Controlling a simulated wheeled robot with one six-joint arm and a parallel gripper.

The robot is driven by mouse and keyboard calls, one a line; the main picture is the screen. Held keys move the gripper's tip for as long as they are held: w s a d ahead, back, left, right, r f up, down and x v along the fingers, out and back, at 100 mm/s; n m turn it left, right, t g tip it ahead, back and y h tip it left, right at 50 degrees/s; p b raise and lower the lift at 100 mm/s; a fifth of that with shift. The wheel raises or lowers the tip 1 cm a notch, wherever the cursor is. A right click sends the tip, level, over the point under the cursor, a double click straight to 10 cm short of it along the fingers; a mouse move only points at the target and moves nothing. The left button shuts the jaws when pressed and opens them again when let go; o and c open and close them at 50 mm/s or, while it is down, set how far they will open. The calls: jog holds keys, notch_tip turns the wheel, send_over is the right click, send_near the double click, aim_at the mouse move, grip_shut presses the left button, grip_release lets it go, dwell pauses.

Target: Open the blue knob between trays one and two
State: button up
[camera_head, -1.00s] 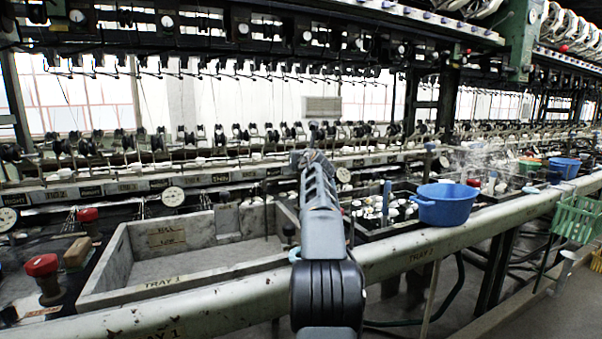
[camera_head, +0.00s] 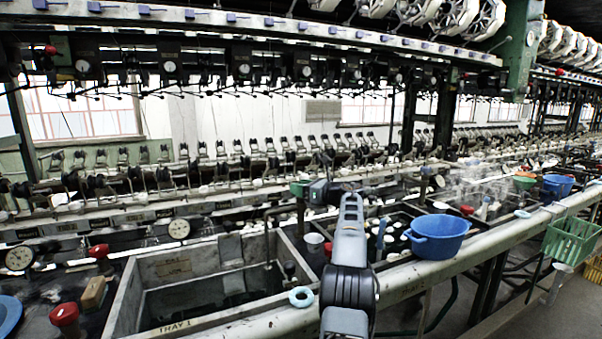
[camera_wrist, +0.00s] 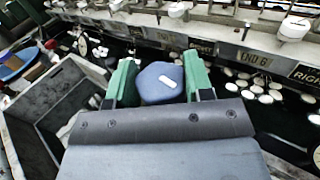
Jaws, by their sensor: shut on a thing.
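The blue knob (camera_wrist: 160,80) has a rounded, many-sided top with a short white mark. In the wrist view it sits between the two green jaws of my gripper (camera_wrist: 160,88), which are shut on it. In the head view my gripper (camera_head: 311,189) is just beyond the far right corner of tray one (camera_head: 205,318), and the knob is hidden there. Tray one is a grey stone basin with a dark inside. Tray two lies to the right of my arm, dark inside with white cocoons (camera_head: 391,236), partly hidden by the arm.
A blue basin (camera_head: 438,237) stands on the front rail right of my arm. A pale blue ring (camera_head: 301,296) lies on the rail by tray one. Red knobs (camera_head: 65,314) stand at the left. A green basket (camera_head: 573,241) hangs at the right. Machinery lines the back.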

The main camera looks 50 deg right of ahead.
jog(key=n+y+p, duration=0.1)
jog(key=p, duration=0.2)
jog(key=shift+r+g+y, duration=0.1)
jog(key=shift+g+y, duration=0.2)
jog(key=shift+y, duration=0.1)
jog(key=shift+f+n+y+p, duration=0.25)
jog(key=shift+n+y+p, duration=0.05)
jog(key=shift+p, duration=0.1)
jog(key=o, duration=0.9)
jog(key=shift+r, duration=0.1)
jog(key=v, duration=1.4)
jog(key=shift+r+b, duration=0.1)
jog(key=shift+b, duration=0.25)
